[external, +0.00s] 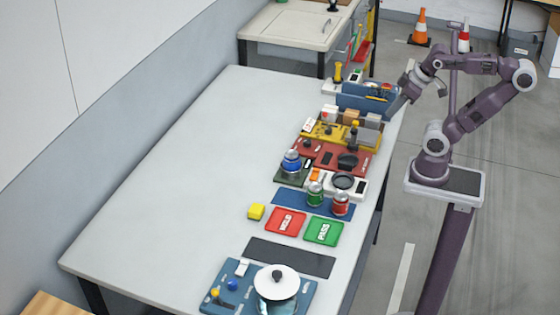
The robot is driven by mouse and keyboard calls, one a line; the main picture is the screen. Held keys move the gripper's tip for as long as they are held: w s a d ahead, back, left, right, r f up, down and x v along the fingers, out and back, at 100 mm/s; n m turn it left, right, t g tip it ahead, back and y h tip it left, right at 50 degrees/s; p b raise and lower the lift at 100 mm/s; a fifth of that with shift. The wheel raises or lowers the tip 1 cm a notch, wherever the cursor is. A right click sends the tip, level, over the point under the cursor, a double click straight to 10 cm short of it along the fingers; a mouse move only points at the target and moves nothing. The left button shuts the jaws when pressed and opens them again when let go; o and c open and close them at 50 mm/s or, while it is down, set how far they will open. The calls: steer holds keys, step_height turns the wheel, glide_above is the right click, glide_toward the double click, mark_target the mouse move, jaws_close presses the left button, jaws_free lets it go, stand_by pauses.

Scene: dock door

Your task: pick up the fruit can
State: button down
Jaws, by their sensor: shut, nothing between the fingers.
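Three small cans show in the external view. A green can (315,194) and a red can (340,204) stand upright side by side on a dark blue mat (286,200). A blue can (291,162) stands farther back on a dark green board (290,179). The labels are too small to read, so I cannot tell which is the fruit can. My gripper (396,108) points down at the table's right edge, beside the blue bin and well behind the cans. It is shut and empty, apart from all three cans.
A blue bin (352,101) and several coloured fixture boards line the table's right side. The table's left half (170,170) is bare.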

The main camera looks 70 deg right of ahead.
steer(key=c, duration=0.5)
jaws_free()
